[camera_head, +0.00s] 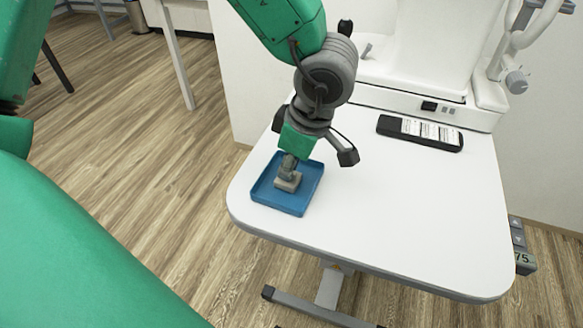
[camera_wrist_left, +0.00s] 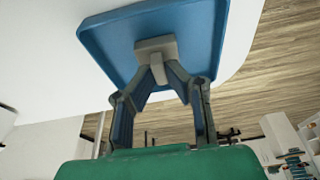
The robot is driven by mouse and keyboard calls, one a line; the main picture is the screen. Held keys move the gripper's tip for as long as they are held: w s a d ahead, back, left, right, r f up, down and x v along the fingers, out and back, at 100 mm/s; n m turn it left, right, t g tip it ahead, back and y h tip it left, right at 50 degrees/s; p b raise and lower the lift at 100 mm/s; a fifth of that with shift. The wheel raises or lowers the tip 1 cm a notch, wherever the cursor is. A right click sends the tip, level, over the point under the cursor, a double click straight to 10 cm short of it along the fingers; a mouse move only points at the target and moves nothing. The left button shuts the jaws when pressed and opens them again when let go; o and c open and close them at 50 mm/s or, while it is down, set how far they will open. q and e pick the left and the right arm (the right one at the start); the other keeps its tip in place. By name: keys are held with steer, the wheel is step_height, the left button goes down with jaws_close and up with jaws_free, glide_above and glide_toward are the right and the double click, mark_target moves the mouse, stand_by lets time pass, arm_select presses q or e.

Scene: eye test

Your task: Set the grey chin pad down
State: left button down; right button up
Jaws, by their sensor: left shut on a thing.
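The grey chin pad (camera_head: 287,184) is a small grey block at the middle of a blue tray (camera_head: 278,206) on the white table, in the head view. My left gripper (camera_head: 289,168) points down over the tray and is shut on the pad's upper part. In the left wrist view the fingertips (camera_wrist_left: 163,78) close on the stem of the pad (camera_wrist_left: 153,46), with the blue tray (camera_wrist_left: 205,22) behind it. I cannot tell whether the pad's underside touches the tray floor. My right gripper is not in view.
The tray stands near the left edge of the white table (camera_head: 400,225). A black case with white labelled strips (camera_head: 420,132) lies farther back. A white instrument base (camera_head: 425,100) stands along the back. The middle and front right of the table are clear.

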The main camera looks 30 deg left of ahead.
arm_select(q)
steer(key=c, duration=1.6)
jaws_free()
steer(key=shift+a, duration=0.4)
steer(key=shift+d+r, duration=0.1)
steer(key=shift+d, duration=0.5)
steer(key=shift+d+r, duration=0.2)
steer(key=p+v, duration=0.4)
steer(key=v, duration=0.7)
steer(key=shift+a+r+p, duration=0.2)
steer(key=shift+a+p, duration=0.15)
steer(key=shift+p, duration=0.05)
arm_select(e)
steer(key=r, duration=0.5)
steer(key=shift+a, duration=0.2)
